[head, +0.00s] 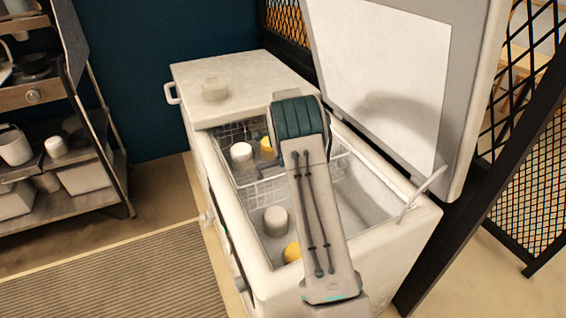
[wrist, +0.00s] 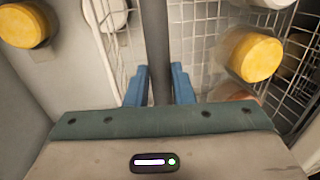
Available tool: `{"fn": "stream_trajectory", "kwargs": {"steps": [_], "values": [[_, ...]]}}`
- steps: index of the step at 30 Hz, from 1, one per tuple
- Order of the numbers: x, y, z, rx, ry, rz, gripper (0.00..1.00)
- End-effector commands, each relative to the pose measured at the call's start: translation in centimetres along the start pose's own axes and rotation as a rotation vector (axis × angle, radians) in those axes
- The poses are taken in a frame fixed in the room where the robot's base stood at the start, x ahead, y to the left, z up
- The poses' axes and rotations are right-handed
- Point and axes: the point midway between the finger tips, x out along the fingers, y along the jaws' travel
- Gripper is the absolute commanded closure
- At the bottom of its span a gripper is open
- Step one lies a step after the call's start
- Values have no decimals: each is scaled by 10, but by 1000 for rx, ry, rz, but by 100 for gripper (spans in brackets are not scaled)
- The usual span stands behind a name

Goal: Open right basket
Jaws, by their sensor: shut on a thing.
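A white chest freezer (head: 225,210) stands with its right lid (head: 385,85) raised. A white wire basket (head: 268,190) is inside it, partly hidden by my arm. In the wrist view, the two blue fingers of my gripper (wrist: 159,88) are shut around a grey bar (wrist: 158,40). White wire mesh of the basket (wrist: 200,45) lies right beside the bar, which looks like the basket's handle. In the head view my arm hides the fingers.
A white-lidded jar (head: 241,153) and yellow-lidded jar (head: 268,147) sit in the basket area. Another pale jar (head: 276,220) and a yellow one (head: 292,251) are lower in the freezer. Metal shelving (head: 60,160) stands left; a ridged mat (head: 130,275) lies in front.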

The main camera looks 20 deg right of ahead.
Motion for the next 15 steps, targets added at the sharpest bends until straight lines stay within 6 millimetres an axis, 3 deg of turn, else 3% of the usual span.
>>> {"fn": "stream_trajectory", "kwargs": {"steps": [15], "values": [[8, -47, -3, 6, -1, -4, 100]]}}
